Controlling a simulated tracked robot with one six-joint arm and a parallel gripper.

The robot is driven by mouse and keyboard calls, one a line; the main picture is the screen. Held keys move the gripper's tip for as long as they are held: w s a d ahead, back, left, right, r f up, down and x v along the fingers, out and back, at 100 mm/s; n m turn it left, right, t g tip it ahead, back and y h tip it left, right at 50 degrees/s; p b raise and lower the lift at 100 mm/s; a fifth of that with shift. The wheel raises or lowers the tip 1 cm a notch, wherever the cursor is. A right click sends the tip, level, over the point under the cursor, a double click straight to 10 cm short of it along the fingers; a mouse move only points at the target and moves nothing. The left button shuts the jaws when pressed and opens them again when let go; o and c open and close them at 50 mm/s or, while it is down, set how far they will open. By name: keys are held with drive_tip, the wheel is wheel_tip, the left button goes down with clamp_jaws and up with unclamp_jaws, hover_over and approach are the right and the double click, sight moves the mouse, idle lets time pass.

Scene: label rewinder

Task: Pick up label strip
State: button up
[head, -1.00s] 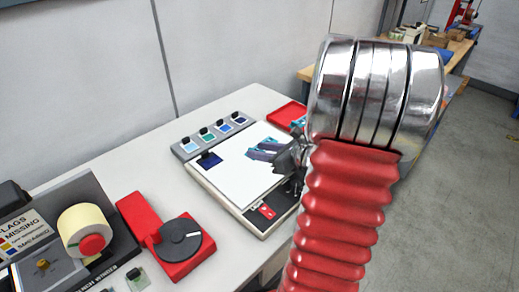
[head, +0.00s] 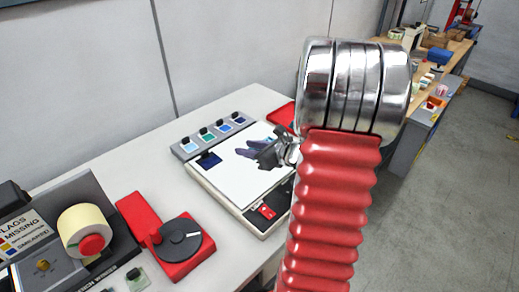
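Several small labels with black tabs are in view, and I cannot tell which one the task calls the label strip. A dark blue one (head: 209,160) lies at the left back corner of the white-topped device (head: 232,184). Others, such as a green one (head: 208,136), sit in a row on the grey holder (head: 226,132) behind it. My gripper (head: 252,149) is over the white top, to the right of the dark blue label and apart from it. Its bluish fingers point left; their gap is too small to judge. My arm hides the device's right side.
A red device with a black disc (head: 180,240) stands left of the white top. A dark stand with a cream roll (head: 84,229) is at the lower left. A red tray (head: 281,115) is partly hidden behind my arm. The wall bounds the table's back.

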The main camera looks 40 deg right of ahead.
clamp_jaws()
idle(0.4)
idle(0.4)
wheel_tip(320, 180, up, 10)
idle(0.5)
idle(0.4)
